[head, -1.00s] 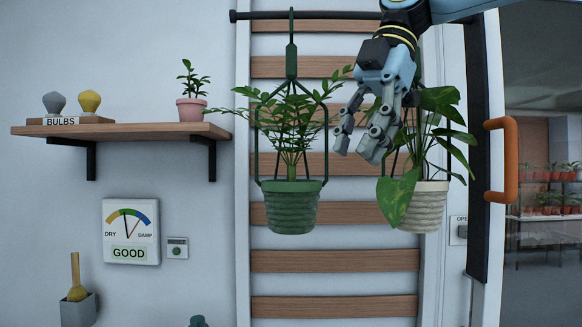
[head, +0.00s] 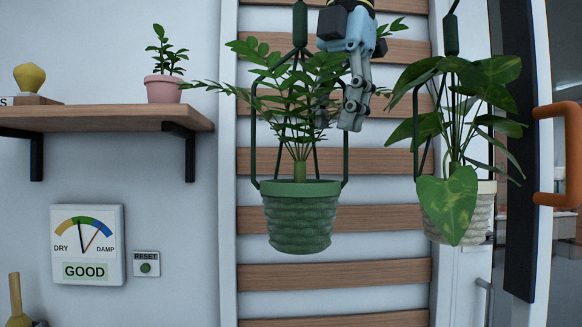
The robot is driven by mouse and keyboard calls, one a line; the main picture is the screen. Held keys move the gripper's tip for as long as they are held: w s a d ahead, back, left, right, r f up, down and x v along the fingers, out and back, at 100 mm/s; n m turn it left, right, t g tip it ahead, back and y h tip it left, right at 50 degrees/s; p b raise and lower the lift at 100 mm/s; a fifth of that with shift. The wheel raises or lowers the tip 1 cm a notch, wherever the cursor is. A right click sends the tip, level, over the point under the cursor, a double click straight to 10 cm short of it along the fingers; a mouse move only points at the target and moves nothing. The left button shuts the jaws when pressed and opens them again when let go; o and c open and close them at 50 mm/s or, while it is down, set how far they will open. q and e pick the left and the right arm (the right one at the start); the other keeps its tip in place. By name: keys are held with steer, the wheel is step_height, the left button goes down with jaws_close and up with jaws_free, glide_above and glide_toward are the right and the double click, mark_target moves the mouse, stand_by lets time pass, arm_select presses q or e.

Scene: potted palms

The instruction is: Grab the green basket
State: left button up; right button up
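The green basket (head: 300,222) hangs in front of the wooden slats, slightly right of centre, with a leafy plant in it. Its dark green wire hanger rises on both sides to a thick upright grip (head: 300,25) at the top edge. My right gripper (head: 340,112) comes down from the top, just right of that grip and above the basket's right side. Its fingers are apart; one is partly hidden among the leaves. I see nothing held between them. Whether it touches the hanger or leaves I cannot tell. My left gripper is not in view.
A whitish basket (head: 478,215) with large leaves hangs close on the right. Beyond it is a door with an orange handle (head: 558,155). On the left, a wooden shelf (head: 100,118) holds a pink pot (head: 163,90); a moisture gauge (head: 87,245) is below. The space under the green basket is clear.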

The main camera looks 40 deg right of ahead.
mark_target(300, 218)
steer(key=f, duration=0.3)
steer(key=f+p, duration=0.1)
steer(key=f, duration=0.2)
steer(key=w+f+p, duration=0.1)
steer(key=f, duration=0.2)
steer(key=shift+f, duration=0.3)
steer(key=shift+c, duration=0.9)
steer(key=shift+s, duration=0.1)
jaws_close()
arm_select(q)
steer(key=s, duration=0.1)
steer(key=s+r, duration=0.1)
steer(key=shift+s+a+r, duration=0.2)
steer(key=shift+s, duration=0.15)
